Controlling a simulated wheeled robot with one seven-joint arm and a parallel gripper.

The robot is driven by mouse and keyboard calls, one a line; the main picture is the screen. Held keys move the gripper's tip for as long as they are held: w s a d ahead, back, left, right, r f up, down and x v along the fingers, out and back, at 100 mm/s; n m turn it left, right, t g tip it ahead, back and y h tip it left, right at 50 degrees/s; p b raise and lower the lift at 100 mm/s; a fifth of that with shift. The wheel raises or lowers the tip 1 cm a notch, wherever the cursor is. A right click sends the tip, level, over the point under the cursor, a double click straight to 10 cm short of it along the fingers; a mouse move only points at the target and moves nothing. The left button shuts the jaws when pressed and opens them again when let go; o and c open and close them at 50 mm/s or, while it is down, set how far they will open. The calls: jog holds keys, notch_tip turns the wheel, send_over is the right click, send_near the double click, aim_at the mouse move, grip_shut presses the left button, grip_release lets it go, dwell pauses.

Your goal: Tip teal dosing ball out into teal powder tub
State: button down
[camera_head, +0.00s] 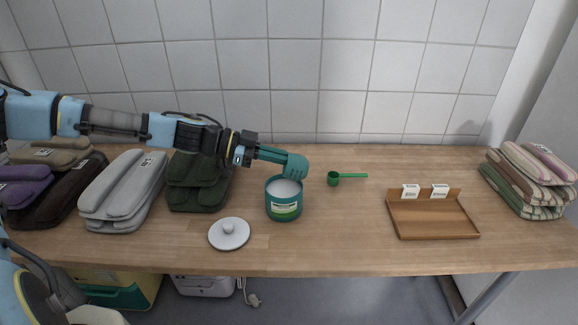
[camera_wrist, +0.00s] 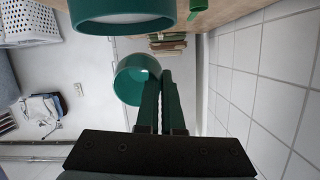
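The teal dosing ball (camera_head: 297,166) is held on its side above the right part of the teal powder tub. In the wrist view the ball (camera_wrist: 130,82) shows a hollow teal inside. I cannot tell whether powder is in it. My gripper (camera_head: 266,154) reaches in from the left, level, its fingers (camera_wrist: 160,90) close together on the ball's edge. The teal powder tub (camera_head: 284,207) stands upright and open on the counter, with pale powder inside. Its rim also shows at the top of the wrist view (camera_wrist: 122,25).
A white round lid (camera_head: 229,233) lies in front left of the tub. A green scoop (camera_head: 335,179) lies to the right. A wooden tray (camera_head: 432,220) with two small cards is farther right. Folded textiles (camera_head: 122,190) fill the left; a striped stack (camera_head: 530,180) stands far right.

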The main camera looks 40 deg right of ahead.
jog(key=shift+w+a+f+g+h+b, duration=0.2)
jog(key=shift+g+h+b, duration=0.4)
jog(key=shift+b, duration=1.2)
jog(key=shift+r+h+b, duration=0.2)
jog(key=shift+h+b, duration=0.1)
jog(key=shift+b, duration=0.1)
dwell(1.0)
